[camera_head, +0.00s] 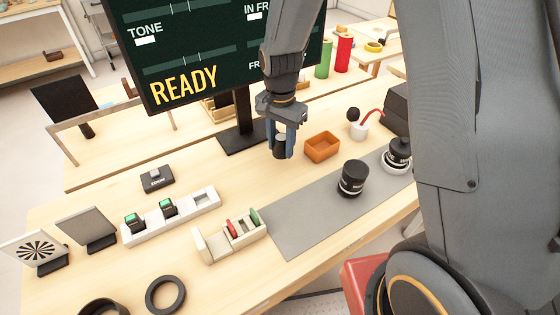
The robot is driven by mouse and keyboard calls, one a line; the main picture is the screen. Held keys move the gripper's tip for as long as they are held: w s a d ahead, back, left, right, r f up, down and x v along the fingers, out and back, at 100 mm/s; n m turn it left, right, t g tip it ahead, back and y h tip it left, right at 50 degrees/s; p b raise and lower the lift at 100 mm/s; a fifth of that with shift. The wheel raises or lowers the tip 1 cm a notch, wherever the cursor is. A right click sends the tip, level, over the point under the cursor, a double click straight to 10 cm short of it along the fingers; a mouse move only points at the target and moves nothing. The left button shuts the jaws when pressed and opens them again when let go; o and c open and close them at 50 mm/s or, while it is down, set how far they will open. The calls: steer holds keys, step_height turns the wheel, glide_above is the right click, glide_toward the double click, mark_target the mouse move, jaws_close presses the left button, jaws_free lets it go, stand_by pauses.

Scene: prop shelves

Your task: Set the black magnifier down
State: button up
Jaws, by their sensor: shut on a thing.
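My gripper (282,141) is shut on the black magnifier (281,149), a short dark cylinder between its two fingers. The magnifier looks upright and hangs near the wooden table (235,186), left of the small orange box (322,146). I cannot tell whether its base touches the table. The fingers hide part of its sides.
A grey mat (308,212) bears a black lens-like cylinder (352,180). The monitor stand (241,136) rises behind my gripper. A white tray (188,217) and a cream holder (212,245) with discs stand at front left. Bare wood lies between the monitor stand and mat.

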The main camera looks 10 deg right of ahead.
mark_target(281, 169)
steer(key=shift+f+p, duration=0.7)
steer(key=shift+f, duration=2.5)
steer(key=shift+f, duration=0.1)
steer(key=o, duration=1.1)
